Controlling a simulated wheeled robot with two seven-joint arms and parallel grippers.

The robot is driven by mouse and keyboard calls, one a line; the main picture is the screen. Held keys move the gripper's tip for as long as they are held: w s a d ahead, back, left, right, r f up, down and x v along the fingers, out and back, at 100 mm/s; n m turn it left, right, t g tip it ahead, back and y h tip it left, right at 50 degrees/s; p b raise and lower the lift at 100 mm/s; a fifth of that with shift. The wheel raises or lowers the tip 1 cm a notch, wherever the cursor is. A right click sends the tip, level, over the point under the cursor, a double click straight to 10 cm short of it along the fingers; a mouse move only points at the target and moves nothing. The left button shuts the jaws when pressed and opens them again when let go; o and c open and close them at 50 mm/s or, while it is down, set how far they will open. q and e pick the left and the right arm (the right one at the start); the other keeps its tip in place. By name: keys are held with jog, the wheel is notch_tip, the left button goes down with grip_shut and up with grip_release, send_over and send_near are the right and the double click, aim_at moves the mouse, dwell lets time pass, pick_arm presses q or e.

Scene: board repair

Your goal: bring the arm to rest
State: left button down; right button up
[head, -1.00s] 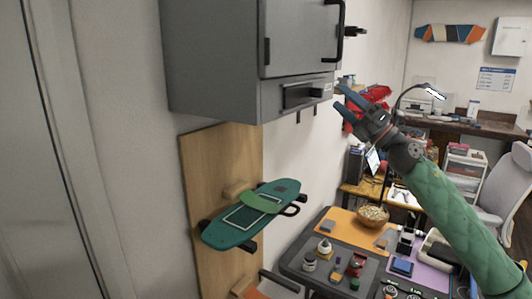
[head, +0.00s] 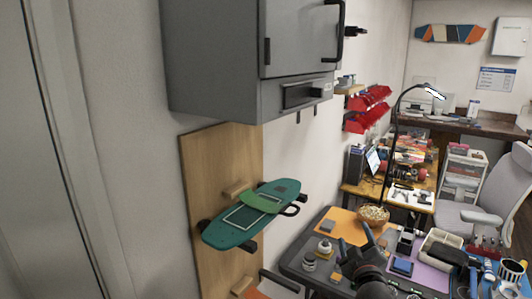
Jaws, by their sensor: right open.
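My right gripper (head: 377,236) is low in the head view, in front of the workbench (head: 290,264). Its dark fingers point up and are spread apart, with nothing seen between them. Its wrist runs down out of the bottom edge of the picture, and the green sleeve of the arm is out of view. The gripper hides part of the bench top and some small items there. My left gripper is not in view.
A grey cabinet (head: 215,60) hangs at upper left. Below it, a green skateboard deck (head: 240,232) sits on a wooden wall panel (head: 200,165). A bowl (head: 373,216), a black lamp (head: 392,130) and a grey chair (head: 500,190) stand to the right.

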jog(key=s+f+m+g+h, duration=0.1)
jog(key=s+f+m+g, duration=0.25)
jog(key=s+f, duration=0.55)
jog(key=s+f+m+g, duration=0.2)
jog(key=s+f+g, duration=0.4)
jog(key=f, duration=0.6)
jog(key=s+a+f+m+g+y, duration=0.1)
jog(key=s+a+f+g, duration=0.3)
jog(key=s, duration=0.7)
jog(key=s+d+f+m+g+y, duration=0.15)
jog(key=s+f, duration=0.45)
jog(key=s, duration=0.6)
notch_tip(320, 180, down, 25)
jog(key=w+a+n+g, duration=0.1)
jog(key=w+a+g, duration=0.1)
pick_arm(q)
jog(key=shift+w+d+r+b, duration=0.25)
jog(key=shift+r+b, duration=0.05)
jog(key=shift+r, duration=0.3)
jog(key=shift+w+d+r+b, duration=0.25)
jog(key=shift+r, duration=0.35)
pick_arm(e)
jog(key=s+f, duration=0.4)
jog(key=f, duration=0.8)
jog(key=s+f, duration=0.4)
jog(key=f, duration=0.8)
jog(key=shift+a+g, duration=0.2)
jog(key=shift+g, duration=0.1)
jog(key=shift+h, duration=0.25)
